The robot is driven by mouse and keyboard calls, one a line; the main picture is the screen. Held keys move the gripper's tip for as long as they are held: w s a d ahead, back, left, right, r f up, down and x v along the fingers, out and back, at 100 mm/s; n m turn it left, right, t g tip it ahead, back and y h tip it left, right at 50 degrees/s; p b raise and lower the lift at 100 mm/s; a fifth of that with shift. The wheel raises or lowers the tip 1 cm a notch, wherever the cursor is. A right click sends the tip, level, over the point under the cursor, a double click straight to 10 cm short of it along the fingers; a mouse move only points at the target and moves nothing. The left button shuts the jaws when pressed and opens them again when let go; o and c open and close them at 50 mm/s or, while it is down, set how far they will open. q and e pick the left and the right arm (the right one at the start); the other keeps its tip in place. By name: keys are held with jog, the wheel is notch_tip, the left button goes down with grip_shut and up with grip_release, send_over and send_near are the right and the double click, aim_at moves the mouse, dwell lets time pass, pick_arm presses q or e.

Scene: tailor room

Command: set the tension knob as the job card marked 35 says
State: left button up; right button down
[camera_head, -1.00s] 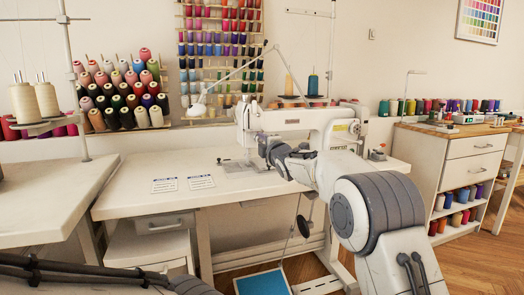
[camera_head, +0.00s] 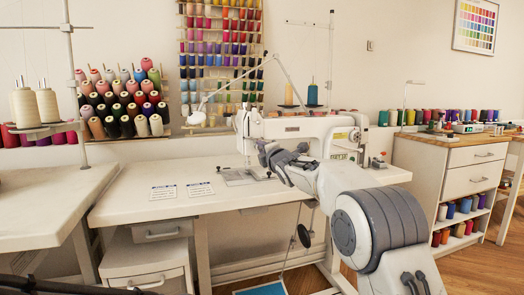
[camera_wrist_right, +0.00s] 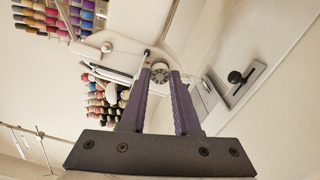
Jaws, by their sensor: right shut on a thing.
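The tension knob (camera_wrist_right: 160,72) is a small round grey dial on the front of the white sewing machine (camera_head: 300,128). In the right wrist view it sits between the tips of my right gripper (camera_wrist_right: 160,78), which is shut on it. In the head view my right gripper (camera_head: 264,152) is at the machine's needle end and hides the knob. Two job cards (camera_head: 163,192) (camera_head: 200,190) lie side by side on the white sewing table (camera_head: 130,205). Their print is too small to read, so I cannot tell which is marked 35. My left gripper is out of view.
A needle plate (camera_head: 240,177) lies under the machine head, and a lamp arm (camera_head: 235,80) reaches over from behind. Thread racks (camera_head: 125,105) stand behind. A drawer cabinet (camera_head: 470,178) is at the right. The table's left part is clear around the cards.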

jog(key=c, duration=0.6)
grip_release()
jog(key=shift+a+f, duration=0.1)
jog(key=shift+a, duration=0.05)
jog(key=shift+c, duration=0.2)
jog(key=shift+s+d+b, duration=0.3)
jog(key=shift+s+b, duration=0.05)
jog(key=shift+s, duration=0.25)
jog(key=b+v, duration=0.1)
jog(key=v, duration=0.8)
jog(key=shift+s, duration=0.15)
